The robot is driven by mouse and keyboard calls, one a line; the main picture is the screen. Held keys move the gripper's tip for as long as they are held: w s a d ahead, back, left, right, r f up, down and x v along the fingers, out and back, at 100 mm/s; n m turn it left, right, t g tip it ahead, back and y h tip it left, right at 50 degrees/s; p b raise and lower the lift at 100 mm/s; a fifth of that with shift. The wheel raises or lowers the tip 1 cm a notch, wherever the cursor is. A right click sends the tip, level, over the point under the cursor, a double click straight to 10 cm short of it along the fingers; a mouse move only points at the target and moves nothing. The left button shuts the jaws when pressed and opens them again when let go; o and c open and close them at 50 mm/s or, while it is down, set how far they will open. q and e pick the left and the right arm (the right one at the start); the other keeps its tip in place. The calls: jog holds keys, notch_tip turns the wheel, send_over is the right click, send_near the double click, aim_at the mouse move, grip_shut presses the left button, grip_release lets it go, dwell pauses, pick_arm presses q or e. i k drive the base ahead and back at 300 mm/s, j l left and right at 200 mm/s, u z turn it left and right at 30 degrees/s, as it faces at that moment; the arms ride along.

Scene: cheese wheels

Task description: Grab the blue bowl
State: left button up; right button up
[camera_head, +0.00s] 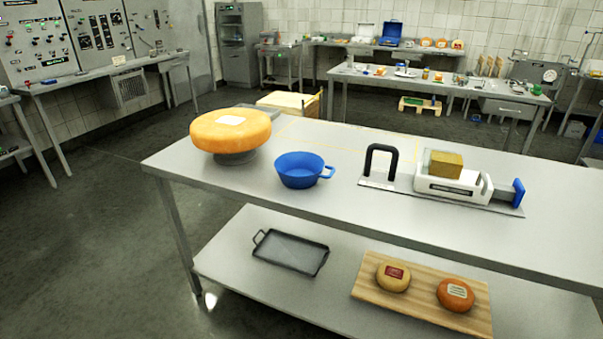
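A blue bowl (300,171) with one loop handle on its right side stands upright on the steel table (330,207). It looks empty, though its inside shows only in part. It sits between a large orange cheese wheel on the left and a slicing device on the right. Neither of my grippers shows in the head view.
The cheese wheel (231,135) rests on a dark round stand (235,158). The slicer (450,183) holds a cheese block (443,163). The lower shelf carries a grey tray (290,253) and a wooden board (420,309) with two small cheeses. The tabletop in front of the bowl is clear.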

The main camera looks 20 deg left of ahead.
aim_at(296, 170)
jog(key=i+j+z, duration=0.15)
jog(key=j, duration=0.15)
jog(key=i+j+z, duration=0.2)
jog(key=j, duration=0.15)
jog(key=j+z, duration=0.15)
jog(key=j, duration=0.15)
jog(key=i+j+z, duration=0.15)
jog(key=j, duration=0.2)
jog(key=k, duration=0.05)
